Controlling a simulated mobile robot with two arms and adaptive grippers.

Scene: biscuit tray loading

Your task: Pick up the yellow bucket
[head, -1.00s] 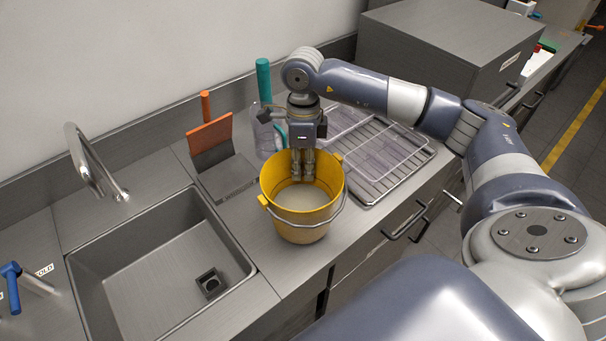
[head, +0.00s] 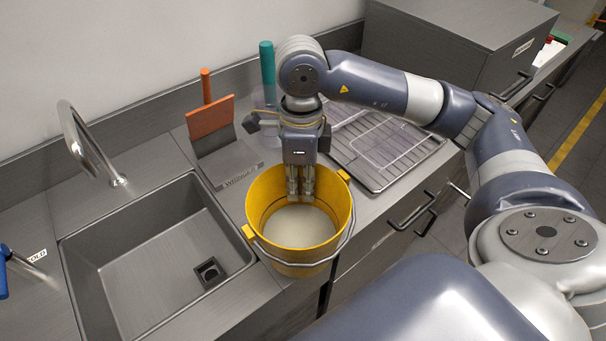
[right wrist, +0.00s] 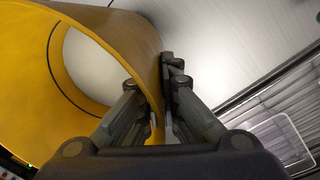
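The yellow bucket (head: 262,208) has a pale filling and a thin wire handle, and shows large below my right gripper. My right gripper (head: 300,192) points down at the bucket's back rim. In the right wrist view its two fingers (right wrist: 160,108) lie on either side of the yellow wall (right wrist: 150,62), closed on it. The bucket appears raised above the counter, near the sink's right edge; its underside is hidden. My left gripper is in no view.
The empty sink (head: 150,250) with its tap (head: 88,150) is on the left. An orange scraper (head: 210,118) and a teal-handled tool (head: 267,65) stand behind. A wire rack (head: 385,160) lies right of the bucket, and a steel box (head: 440,45) stands beyond it.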

